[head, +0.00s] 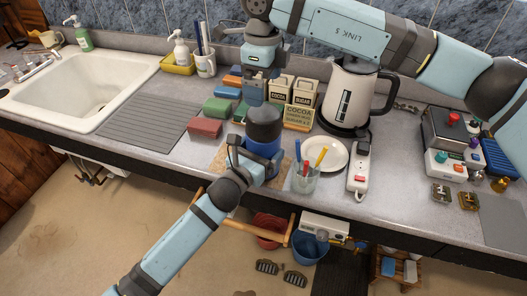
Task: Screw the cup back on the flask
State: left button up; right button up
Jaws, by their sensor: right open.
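The flask (263,151) stands upright on a cork mat (223,161) at the front middle of the counter, with a blue body. The dark grey cup (264,122) sits on its top; I cannot tell whether it is threaded on. My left gripper (247,154) comes in from the front left and is shut around the flask's body, partly covering it. My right gripper (254,99) points down from above, just over the cup, open and empty. Its fingers look apart from the cup.
A glass of pens (305,179), a white plate (332,152) and a power strip (358,172) stand close right. Behind are the kettle (344,98) and the cocoa and sugar tins (301,92). Coloured blocks (205,128) lie left. The grey drainer (140,122) beside the sink is clear.

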jog(key=shift+r, duration=0.55)
pick_arm(q)
jog(key=o, duration=1.4)
jog(key=b+v, duration=0.1)
jog(key=v, duration=1.2)
jog(key=shift+s+a+b, duration=0.2)
jog(key=shift+s+b, duration=0.1)
jog(key=shift+s, duration=0.05)
pick_arm(e)
jog(key=shift+f, duration=0.9)
